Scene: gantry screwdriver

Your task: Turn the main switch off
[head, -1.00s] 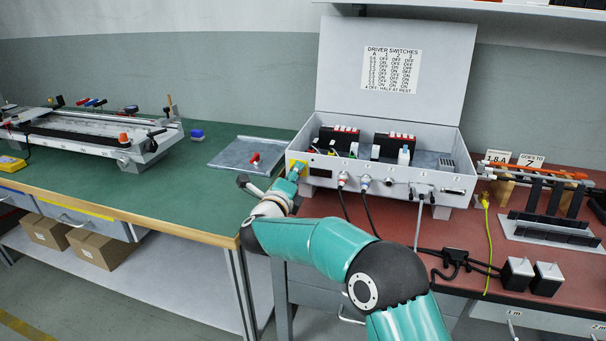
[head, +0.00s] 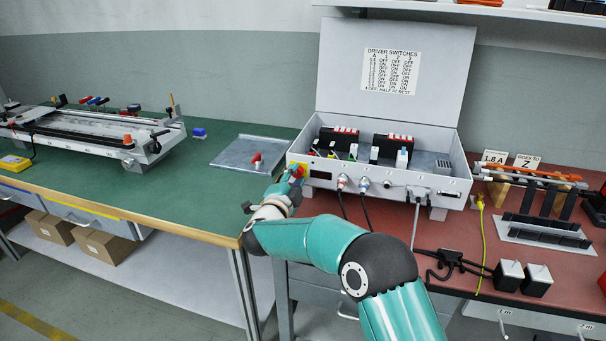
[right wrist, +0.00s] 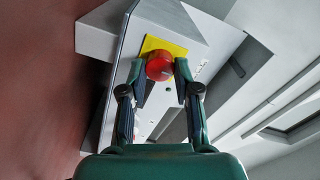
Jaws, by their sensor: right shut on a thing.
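The main switch is a red round knob on a yellow plate at the left end of the control box's front; it shows in the head view (head: 297,170) and the right wrist view (right wrist: 160,66). My right gripper (right wrist: 162,82) has a finger on each side of the knob and is shut on it. In the head view my right gripper (head: 288,181) is at the box's left front corner and partly covers the switch. My left gripper is not in view.
The grey control box (head: 430,193) has its lid up with a driver switch chart (head: 391,71). Cables hang from its front, right of the switch. A grey plate (head: 235,151) with a red-handled part lies left of the box. The green tabletop nearby is mostly clear.

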